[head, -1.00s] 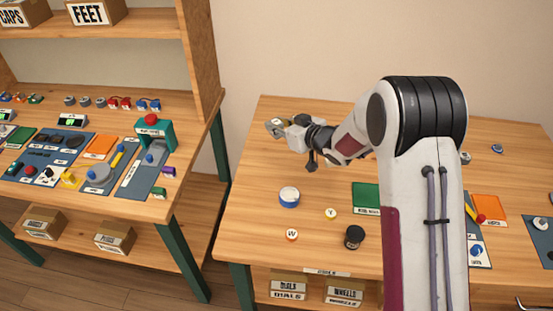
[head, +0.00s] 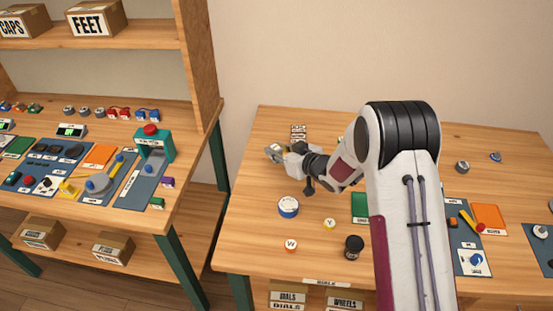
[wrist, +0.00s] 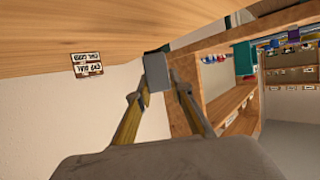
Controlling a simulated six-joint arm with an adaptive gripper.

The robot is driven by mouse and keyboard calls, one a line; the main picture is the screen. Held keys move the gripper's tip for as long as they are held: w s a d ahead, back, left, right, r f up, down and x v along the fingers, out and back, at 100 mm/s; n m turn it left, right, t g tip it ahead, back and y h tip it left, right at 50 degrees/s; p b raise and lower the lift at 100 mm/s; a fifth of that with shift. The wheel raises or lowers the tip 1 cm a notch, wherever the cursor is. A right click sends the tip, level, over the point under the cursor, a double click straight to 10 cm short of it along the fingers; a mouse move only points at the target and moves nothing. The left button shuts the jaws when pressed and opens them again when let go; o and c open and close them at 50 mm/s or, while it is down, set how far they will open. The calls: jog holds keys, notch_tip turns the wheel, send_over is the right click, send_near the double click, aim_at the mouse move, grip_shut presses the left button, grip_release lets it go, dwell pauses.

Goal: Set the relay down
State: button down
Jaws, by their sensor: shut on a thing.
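The relay shows as a small grey block (wrist: 157,71) at the fingertips in the wrist view. My gripper (wrist: 158,88) is shut on it, one finger on each side. In the head view my gripper (head: 273,152) is over the left back part of the right-hand table, beside the small printed labels (head: 298,133). The relay is too small there to tell apart clearly from the fingertips. The labels also show in the wrist view (wrist: 87,65), left of the block. I cannot tell whether the relay touches the tabletop.
The right-hand table (head: 245,215) has free wood around the gripper. A blue and white round part (head: 288,207), a W button (head: 291,245), a Y button (head: 329,224) and a black knob (head: 354,246) stand nearer the front. A gap separates the left workbench (head: 190,185).

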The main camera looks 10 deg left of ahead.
dwell(0.3)
jog(key=shift+f, duration=1.9)
jog(key=shift+f, duration=0.15)
jog(key=c, duration=1.8)
grip_release()
jog(key=shift+s+d+r, duration=0.4)
jog(key=shift+d, duration=0.05)
jog(key=shift+v, duration=5.4)
